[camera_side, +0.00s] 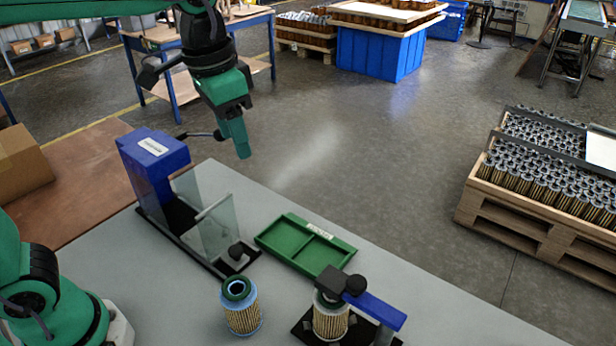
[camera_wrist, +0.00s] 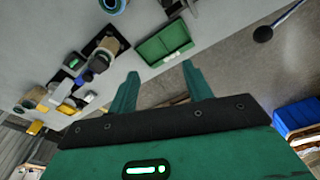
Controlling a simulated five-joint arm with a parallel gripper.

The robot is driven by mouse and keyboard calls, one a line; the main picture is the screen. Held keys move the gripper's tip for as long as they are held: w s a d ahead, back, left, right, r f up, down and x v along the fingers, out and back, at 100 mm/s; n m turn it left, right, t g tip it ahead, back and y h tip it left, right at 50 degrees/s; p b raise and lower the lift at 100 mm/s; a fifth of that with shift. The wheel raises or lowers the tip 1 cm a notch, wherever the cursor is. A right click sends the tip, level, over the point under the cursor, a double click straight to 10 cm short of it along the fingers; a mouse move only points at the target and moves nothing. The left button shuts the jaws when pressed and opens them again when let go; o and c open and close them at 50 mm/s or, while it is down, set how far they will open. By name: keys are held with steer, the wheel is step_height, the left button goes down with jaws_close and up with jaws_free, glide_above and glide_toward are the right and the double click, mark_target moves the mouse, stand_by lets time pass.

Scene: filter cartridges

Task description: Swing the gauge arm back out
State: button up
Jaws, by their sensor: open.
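The gauge (camera_side: 302,330) stands at the front right of the table in the side view, with a pleated filter cartridge (camera_side: 330,322) upright on its black base. The blue gauge arm (camera_side: 375,308) reaches to the black knobbed head (camera_side: 340,284), which lies over the cartridge's top. In the wrist view, a dark base (camera_wrist: 103,40) at upper left looks like the gauge, small and partly unclear. My gripper (camera_side: 243,152) hangs high at the back left, well away from the gauge. Its two green fingers (camera_wrist: 160,88) are spread, with nothing between them.
A second cartridge (camera_side: 241,315) stands left of the gauge. A green divided tray (camera_side: 306,245) lies empty behind it. A blue-headed station (camera_side: 155,165) with upright clear panels (camera_side: 212,225) and a black knob stands at left. Bare table lies between the cartridges and the tray.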

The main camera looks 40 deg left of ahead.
steer(key=s+a+f+n+t, duration=0.4)
steer(key=s+a+f, duration=0.2)
steer(key=s+a, duration=0.4)
steer(key=shift+s+a+f+y, duration=0.2)
steer(key=shift+a+f+y, duration=0.15)
steer(key=shift+a, duration=0.2)
